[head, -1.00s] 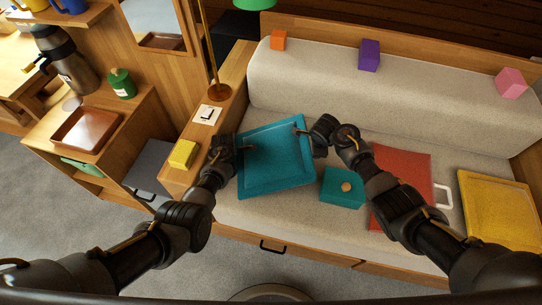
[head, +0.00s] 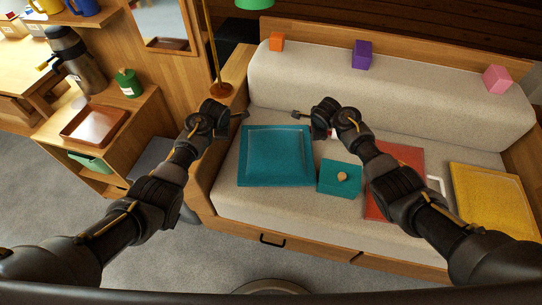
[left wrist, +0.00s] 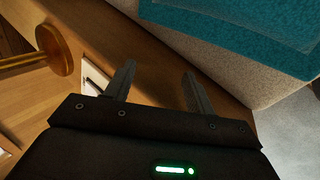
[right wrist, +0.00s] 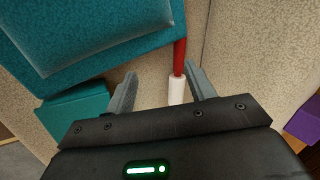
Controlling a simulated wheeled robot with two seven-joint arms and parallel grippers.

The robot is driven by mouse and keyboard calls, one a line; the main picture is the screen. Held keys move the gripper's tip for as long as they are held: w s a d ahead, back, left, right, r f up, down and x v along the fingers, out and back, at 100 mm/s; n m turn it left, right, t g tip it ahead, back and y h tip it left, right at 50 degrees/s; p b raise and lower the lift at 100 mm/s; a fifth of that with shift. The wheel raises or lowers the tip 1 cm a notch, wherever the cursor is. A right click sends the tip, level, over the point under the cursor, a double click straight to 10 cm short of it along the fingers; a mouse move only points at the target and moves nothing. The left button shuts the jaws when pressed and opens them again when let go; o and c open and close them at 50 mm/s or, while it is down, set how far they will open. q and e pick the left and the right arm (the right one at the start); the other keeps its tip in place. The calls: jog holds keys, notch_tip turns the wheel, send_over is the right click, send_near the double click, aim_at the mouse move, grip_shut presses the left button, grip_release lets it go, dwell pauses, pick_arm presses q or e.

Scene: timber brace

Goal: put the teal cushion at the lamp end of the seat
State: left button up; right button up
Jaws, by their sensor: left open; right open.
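The teal cushion (head: 276,155) lies flat on the pale seat (head: 300,212), at its left end beside the wooden arm where the brass lamp (head: 211,55) stands. Its edges look roughly square to the seat. My left gripper (head: 243,115) is open and empty beyond the cushion's far left corner, near the lamp base. The left wrist view shows the cushion (left wrist: 240,18) apart from the open fingers (left wrist: 160,78). My right gripper (head: 297,114) is open beyond the far right corner. In the right wrist view its fingers (right wrist: 163,76) stand clear of the cushion (right wrist: 100,35).
A teal box with a round knob (head: 339,178) sits just right of the cushion. A red-and-white rod-like thing (right wrist: 177,85) shows near my right fingers. A red cushion (head: 409,158), partly behind my right arm, and a yellow cushion (head: 487,202) lie farther right. Small blocks top the backrest.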

pick_arm(q)
jog(key=shift+s+a+r+g+y, duration=0.1)
jog(key=shift+s+a+g+y, duration=0.25)
jog(key=shift+s, duration=0.55)
jog(key=shift+s+a+g+y, duration=0.1)
jog(key=shift+s+a+y, duration=0.15)
jog(key=shift+s+a, duration=0.45)
pick_arm(e)
jog(key=shift+w+d+f, duration=0.2)
jog(key=shift+d+f, duration=0.05)
jog(key=shift+d, duration=0.3)
pick_arm(q)
jog(key=shift+o, duration=0.3)
jog(key=shift+s+d, duration=0.15)
jog(key=shift+s, duration=0.05)
jog(key=o, duration=0.4)
pick_arm(e)
jog(key=o, duration=0.5)
